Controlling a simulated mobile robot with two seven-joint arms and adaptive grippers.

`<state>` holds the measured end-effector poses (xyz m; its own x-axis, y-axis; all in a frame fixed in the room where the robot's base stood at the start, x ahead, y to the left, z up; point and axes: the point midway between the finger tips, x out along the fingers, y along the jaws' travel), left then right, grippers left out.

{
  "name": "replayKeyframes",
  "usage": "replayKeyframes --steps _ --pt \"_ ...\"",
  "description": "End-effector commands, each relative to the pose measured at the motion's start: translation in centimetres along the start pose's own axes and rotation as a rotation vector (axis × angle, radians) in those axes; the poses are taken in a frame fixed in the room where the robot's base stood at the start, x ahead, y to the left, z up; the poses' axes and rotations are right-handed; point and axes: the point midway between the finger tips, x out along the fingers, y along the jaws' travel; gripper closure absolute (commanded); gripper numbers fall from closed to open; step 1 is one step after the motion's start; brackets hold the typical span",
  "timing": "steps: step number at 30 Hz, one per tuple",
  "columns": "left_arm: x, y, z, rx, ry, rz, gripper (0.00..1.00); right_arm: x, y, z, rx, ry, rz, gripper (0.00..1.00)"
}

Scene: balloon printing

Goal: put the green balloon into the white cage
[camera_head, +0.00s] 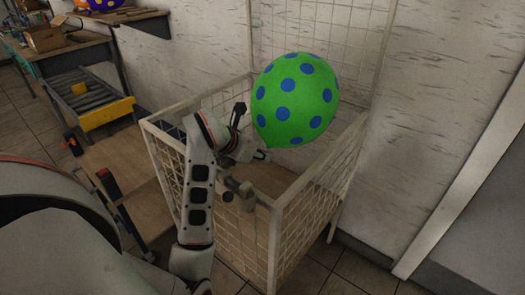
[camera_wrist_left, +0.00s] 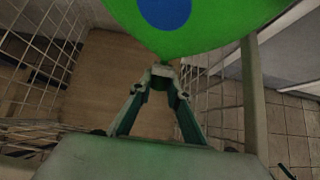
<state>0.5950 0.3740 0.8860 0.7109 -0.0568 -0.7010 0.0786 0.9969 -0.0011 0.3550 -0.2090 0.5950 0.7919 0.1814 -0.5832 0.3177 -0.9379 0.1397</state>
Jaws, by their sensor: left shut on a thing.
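The green balloon (camera_head: 295,98) with blue dots is held above the white cage (camera_head: 277,215), over its open top and inside the outline of its walls in the head view. My left gripper (camera_head: 262,152) is shut on the lower tip of the balloon. In the left wrist view the balloon (camera_wrist_left: 200,22) fills the top, and the fingertips of my left gripper (camera_wrist_left: 163,78) meet at its neck. The cage's brown floor (camera_wrist_left: 110,75) shows below. My right gripper is not in view.
The cage has mesh sides and a tall mesh back (camera_head: 325,35) against the white wall. A workbench (camera_head: 75,45) stands at the upper left, with a roller stand (camera_head: 100,112) having a yellow front below it. Tiled floor is free right of the cage.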

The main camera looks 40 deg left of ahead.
Motion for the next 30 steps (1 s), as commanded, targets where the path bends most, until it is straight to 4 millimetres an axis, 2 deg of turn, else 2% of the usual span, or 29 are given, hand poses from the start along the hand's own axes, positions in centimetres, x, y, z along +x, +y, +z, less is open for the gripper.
replayKeyframes --steps 2,11,12,14,15,24,30 --pt "0.6 0.0 -0.6 -0.001 0.003 0.0 0.92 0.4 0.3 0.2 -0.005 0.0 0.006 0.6" --pt "0.5 0.0 -0.5 0.0 -0.001 0.0 0.92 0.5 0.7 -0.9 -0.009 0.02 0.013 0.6" --pt "0.5 0.0 -0.5 0.0 -0.001 0.0 0.81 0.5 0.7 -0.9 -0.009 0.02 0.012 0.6" --pt "0.5 0.0 -0.5 0.0 -0.001 0.0 0.65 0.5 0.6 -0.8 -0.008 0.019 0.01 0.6" --pt "0.5 0.0 -0.5 0.0 -0.001 0.0 0.64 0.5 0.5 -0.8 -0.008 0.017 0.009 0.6" --pt "0.5 0.0 -0.5 0.0 -0.001 0.0 0.64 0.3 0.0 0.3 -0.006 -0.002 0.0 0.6" --pt "-1.1 0.0 -0.6 0.001 -0.004 0.001 0.64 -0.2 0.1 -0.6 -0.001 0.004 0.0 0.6"
